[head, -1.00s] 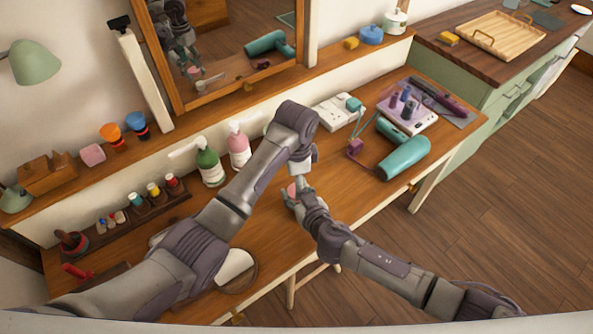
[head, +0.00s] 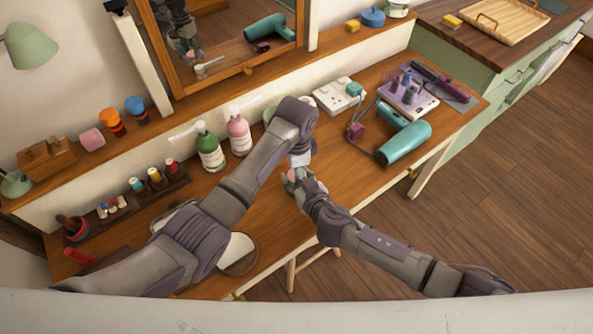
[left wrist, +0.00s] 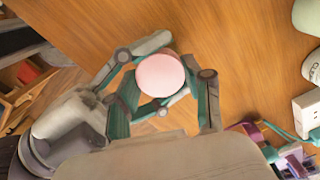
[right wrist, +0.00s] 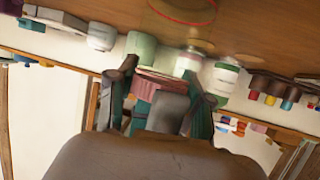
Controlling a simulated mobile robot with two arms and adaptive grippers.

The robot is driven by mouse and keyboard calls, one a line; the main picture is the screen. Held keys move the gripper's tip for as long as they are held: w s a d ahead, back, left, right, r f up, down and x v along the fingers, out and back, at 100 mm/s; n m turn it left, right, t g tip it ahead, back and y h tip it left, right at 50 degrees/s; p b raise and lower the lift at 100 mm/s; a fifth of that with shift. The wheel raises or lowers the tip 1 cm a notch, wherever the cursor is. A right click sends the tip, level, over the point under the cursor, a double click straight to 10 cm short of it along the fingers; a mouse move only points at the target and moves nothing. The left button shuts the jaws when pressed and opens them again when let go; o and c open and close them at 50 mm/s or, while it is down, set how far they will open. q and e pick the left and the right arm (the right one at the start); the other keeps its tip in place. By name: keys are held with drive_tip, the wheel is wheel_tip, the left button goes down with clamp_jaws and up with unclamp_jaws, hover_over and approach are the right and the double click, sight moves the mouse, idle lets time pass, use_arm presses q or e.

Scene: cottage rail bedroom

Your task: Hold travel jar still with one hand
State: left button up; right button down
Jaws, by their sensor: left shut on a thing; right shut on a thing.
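The travel jar shows as a pink round top in the left wrist view (left wrist: 160,75), between the fingers of my left gripper (left wrist: 165,88). A ribbed pink side shows in the right wrist view (right wrist: 158,86), between the fingers of my right gripper (right wrist: 160,95). In the head view, a small piece of pink (head: 291,175) shows where both grippers meet above the table (head: 345,172). My left gripper (head: 299,160) reaches in from above and my right gripper (head: 302,182) from the front. Both are shut on the jar. Fingers hide most of its body, so its lower end cannot be told.
A green bottle (head: 209,150) and a pink bottle (head: 238,133) stand behind my left arm. A white socket block (head: 338,95) and a teal hair dryer (head: 403,144) lie to the right. A round mirror (head: 238,254) lies at the front left. Table space right of the grippers is clear.

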use_arm(q)
drive_tip(key=n, duration=0.3)
drive_tip(key=o, duration=1.3)
wheel_tip(320, 180, up, 4)
drive_tip(key=shift+r, duration=0.35)
drive_tip(key=shift+c, duration=0.5)
wheel_tip(320, 180, up, 3)
drive_tip(key=m, duration=0.2)
drive_tip(key=shift+m, duration=0.6)
drive_tip(key=shift+f, duration=3.85)
